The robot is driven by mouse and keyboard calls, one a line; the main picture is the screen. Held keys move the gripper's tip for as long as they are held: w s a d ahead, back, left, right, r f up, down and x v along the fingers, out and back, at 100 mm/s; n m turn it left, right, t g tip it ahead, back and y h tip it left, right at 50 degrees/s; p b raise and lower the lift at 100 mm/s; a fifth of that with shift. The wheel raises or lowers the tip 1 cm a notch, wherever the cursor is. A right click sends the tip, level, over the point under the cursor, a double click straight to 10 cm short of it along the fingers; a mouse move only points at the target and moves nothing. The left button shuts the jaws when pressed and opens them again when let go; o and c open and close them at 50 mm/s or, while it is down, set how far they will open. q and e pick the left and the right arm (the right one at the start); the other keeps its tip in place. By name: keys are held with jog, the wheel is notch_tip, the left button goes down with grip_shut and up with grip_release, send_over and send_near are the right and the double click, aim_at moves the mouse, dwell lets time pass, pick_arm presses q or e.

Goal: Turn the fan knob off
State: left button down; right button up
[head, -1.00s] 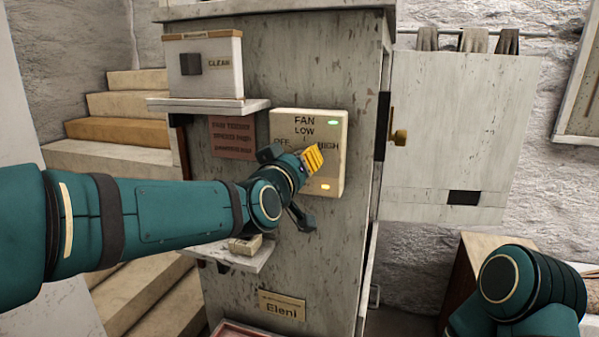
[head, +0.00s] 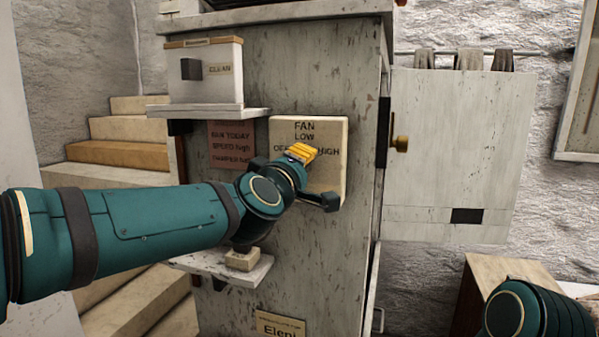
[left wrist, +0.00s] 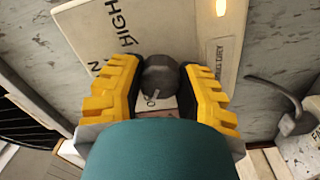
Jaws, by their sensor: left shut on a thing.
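The cream fan panel (head: 336,180) is on the side of the grey cabinet, with FAN, LOW, OFF and HIGH lettering. My left gripper (head: 303,153) reaches it from the left, its yellow fingertips at the panel's middle. In the left wrist view, the panel (left wrist: 185,25) fills the upper middle. There the left gripper (left wrist: 160,80) is shut on the dark round knob (left wrist: 160,74), one yellow finger on each side. The knob is hidden in the head view, and I cannot tell its setting. My right gripper is out of view.
A white box (head: 208,72) stands on a small shelf above left of the fan panel. A red-brown notice (head: 230,143) is beside the panel. A lower shelf (head: 262,268) holds a small block. An open cabinet door (head: 455,140) projects right. An amber light (left wrist: 221,7) glows on the panel.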

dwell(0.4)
pick_arm(q)
jog(key=c, duration=0.5)
grip_release()
jog(key=v, duration=1.2)
